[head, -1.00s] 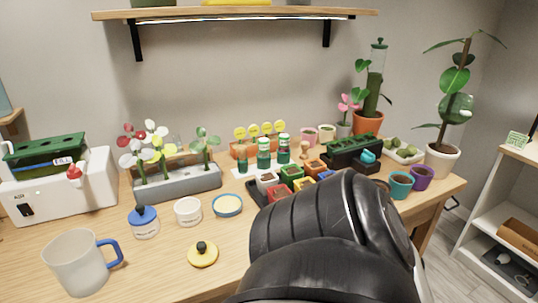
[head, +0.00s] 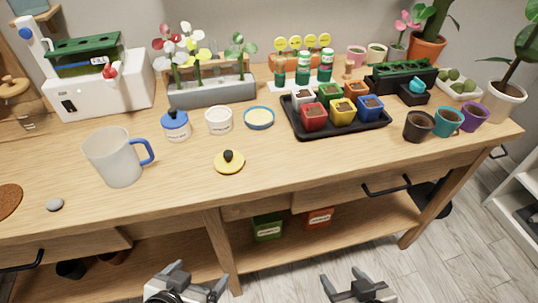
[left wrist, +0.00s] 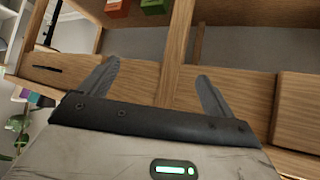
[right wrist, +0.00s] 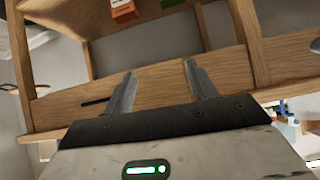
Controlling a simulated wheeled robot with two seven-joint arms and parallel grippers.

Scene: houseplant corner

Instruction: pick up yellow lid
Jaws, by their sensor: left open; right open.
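The yellow lid (head: 229,162), a round disc with a black knob, lies flat on the table near its front edge, right of the frosted mug. My left gripper (head: 190,279) is open and empty, low in front of the table at the bottom of the head view. It also shows in the left wrist view (left wrist: 158,85), facing the table's drawer fronts. My right gripper (head: 355,280) is open and empty, also low in front of the table. In the right wrist view (right wrist: 160,85) its fingers stand apart before the wood. Both grippers are well away from the lid.
A frosted mug (head: 116,158) with a blue handle stands left of the lid. A blue-lidded jar (head: 176,125), white jar (head: 219,120) and blue-rimmed dish (head: 259,117) stand behind it. A black tray (head: 341,131) of small pots is right. A drawer handle (head: 386,187) juts out.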

